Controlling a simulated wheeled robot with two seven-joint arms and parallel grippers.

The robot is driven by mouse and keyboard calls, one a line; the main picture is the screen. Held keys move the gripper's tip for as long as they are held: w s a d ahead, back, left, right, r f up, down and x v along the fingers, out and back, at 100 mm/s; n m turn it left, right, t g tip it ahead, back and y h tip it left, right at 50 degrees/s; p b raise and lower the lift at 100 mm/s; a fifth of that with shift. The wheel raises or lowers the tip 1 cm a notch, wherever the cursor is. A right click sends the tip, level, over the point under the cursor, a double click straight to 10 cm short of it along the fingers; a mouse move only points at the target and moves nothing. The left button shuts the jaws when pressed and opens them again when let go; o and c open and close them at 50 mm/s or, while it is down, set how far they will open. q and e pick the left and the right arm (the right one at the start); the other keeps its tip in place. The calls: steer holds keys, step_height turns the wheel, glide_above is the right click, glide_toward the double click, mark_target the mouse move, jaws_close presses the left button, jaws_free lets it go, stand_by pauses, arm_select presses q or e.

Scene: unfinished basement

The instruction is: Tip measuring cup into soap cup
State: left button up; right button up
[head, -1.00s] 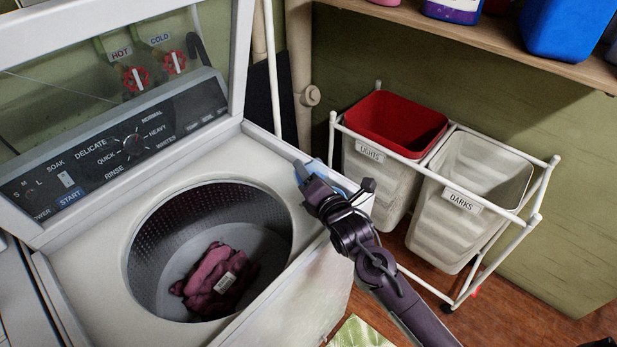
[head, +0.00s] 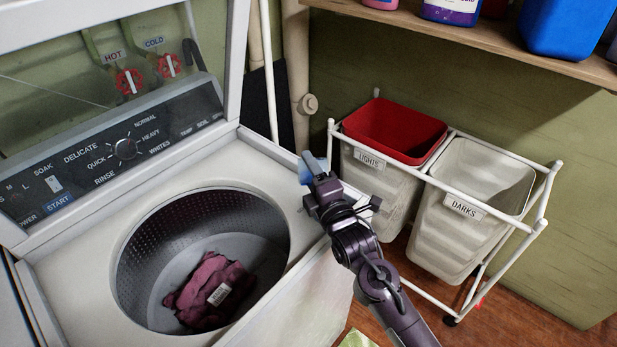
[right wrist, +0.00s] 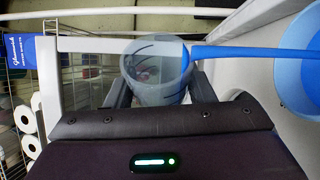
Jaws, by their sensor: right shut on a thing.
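My right gripper (head: 322,190) is shut on a translucent bluish measuring cup (head: 312,164) above the washer's right rear corner. In the right wrist view the measuring cup (right wrist: 150,72) sits between the two fingers, with blue along its right side. A straight blue band (right wrist: 240,51) runs from there to a round blue shape (right wrist: 291,75) in a white surface at the right edge. That shape may be the soap cup; I cannot tell whether the band is liquid. In the head view the soap cup cannot be made out. My left gripper is out of view.
The open washer (head: 75,262) holds a dark red cloth (head: 205,285) in its drum. A white-framed hamper with a lights bin (head: 375,180) and a darks bin (head: 450,235) stands to the right. A shelf (head: 480,45) with bottles is above it.

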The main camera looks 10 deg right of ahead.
steer(key=shift+s+d+r+m+t+h+b, duration=0.1)
steer(key=shift+d+r+m+t+h+b, duration=0.2)
steer(key=shift+m, duration=0.55)
steer(key=shift+w+d+r+m+t+h+b, duration=0.15)
steer(key=shift+m+t+b, duration=0.2)
steer(key=shift+m, duration=0.55)
steer(key=shift+s+d+r+m+t+h+b, duration=0.15)
steer(key=shift+d+m+t+b, duration=0.15)
steer(key=shift+m, duration=0.55)
steer(key=shift+a, duration=0.1)
